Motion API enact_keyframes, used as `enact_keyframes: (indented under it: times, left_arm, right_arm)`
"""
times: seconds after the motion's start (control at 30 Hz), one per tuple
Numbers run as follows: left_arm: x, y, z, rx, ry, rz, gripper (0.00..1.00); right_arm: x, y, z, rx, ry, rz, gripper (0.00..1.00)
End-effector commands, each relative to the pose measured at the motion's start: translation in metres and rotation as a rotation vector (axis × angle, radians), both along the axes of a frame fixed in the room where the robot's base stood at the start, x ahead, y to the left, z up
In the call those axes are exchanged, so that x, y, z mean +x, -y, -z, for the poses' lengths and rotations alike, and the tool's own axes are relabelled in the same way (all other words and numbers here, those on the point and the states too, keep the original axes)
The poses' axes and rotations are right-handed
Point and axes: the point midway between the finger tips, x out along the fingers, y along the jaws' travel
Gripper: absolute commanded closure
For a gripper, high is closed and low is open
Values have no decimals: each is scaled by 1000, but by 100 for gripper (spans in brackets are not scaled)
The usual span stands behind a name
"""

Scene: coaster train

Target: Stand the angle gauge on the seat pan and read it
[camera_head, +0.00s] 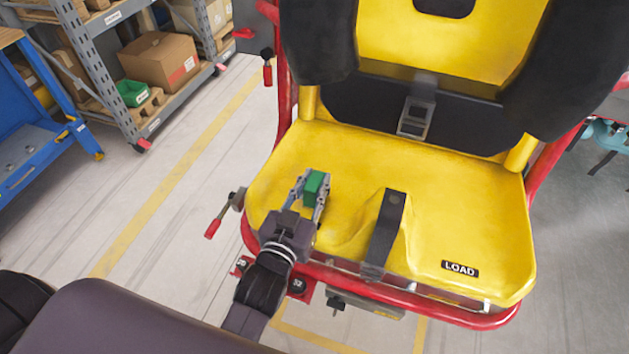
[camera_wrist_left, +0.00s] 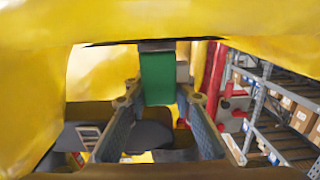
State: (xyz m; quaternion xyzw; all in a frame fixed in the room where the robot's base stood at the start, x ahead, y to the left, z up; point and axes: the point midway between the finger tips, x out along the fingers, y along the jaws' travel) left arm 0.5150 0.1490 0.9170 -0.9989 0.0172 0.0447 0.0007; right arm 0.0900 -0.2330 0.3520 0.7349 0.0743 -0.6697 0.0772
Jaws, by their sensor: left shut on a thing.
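The yellow seat pan (camera_head: 455,210) fills the middle of the head view, with a raised hump in its front middle and a LOAD label (camera_head: 460,269) at its front right. My left gripper (camera_head: 311,196) is over the left front part of the seat pan. It is shut on a small green block, the angle gauge (camera_head: 315,183), which stands up between the fingers. The gauge also shows between the fingers in the left wrist view (camera_wrist_left: 158,76). I cannot tell whether its underside touches the seat. No reading is visible on it. My right gripper is out of view.
A dark strap (camera_head: 386,236) runs over the hump, and a buckle (camera_head: 415,117) hangs at the backrest. Black padded restraints (camera_head: 318,40) flank the backrest. A red tube frame (camera_head: 455,316) surrounds the seat. Shelving (camera_head: 110,75) with boxes stands at the far left.

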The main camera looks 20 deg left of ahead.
Motion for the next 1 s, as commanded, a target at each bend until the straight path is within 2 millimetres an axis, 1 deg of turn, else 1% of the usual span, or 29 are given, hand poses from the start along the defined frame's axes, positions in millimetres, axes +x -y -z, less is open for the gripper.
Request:
enact_keyframes:
  times: [0.37,0.93,0.97,1.0]
  left_arm:
    - [0,0,0,0,2,1,100]
    - [-1,0,8,-1,0,0,100]
    - [-1,0,8,-1,0,0,75]
    - [-1,0,8,-1,0,0,71]
  right_arm:
    - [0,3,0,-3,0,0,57]
    - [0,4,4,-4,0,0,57]
    - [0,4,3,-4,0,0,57]
    - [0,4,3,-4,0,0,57]
